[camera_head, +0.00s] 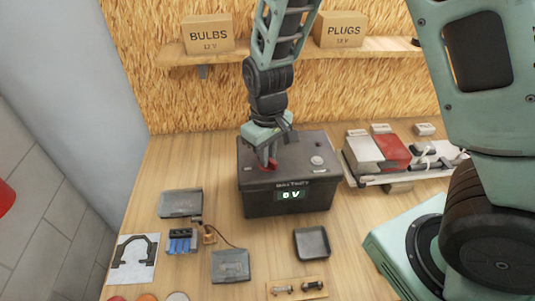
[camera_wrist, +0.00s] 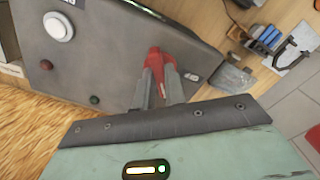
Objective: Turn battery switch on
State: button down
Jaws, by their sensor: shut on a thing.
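The black battery box (camera_head: 262,200) stands in the middle of the bench, and its front display (camera_head: 291,195) reads 0 V. A red switch handle (camera_head: 272,166) sits on the left part of its top. In the wrist view the red switch (camera_wrist: 153,57) is between the two grey fingers. My gripper (camera_head: 267,158) is shut on this red switch, reaching down from above. My gripper also shows in the wrist view (camera_wrist: 160,80). The fingers hide the lower part of the switch, and I cannot tell its turn angle well. A white round button (camera_wrist: 58,27) is on the box top.
A tray with white and red blocks (camera_head: 378,178) stands to the right of the box. To the left and front lie a dark case (camera_head: 181,203), blue connectors (camera_head: 181,240), a grey box (camera_head: 230,266) and a black dish (camera_head: 312,243). A shelf (camera_head: 232,56) with cartons hangs behind.

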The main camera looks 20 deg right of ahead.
jog(key=m+p, duration=0.2)
jog(key=m, duration=0.1)
jog(key=shift+r+m, duration=0.1)
jog(key=shift+m, duration=0.3)
jog(key=shift+m+p, duration=0.35)
jog(key=shift+m, duration=0.35)
jog(key=shift+m+p, duration=0.7)
jog(key=shift+m, duration=0.8)
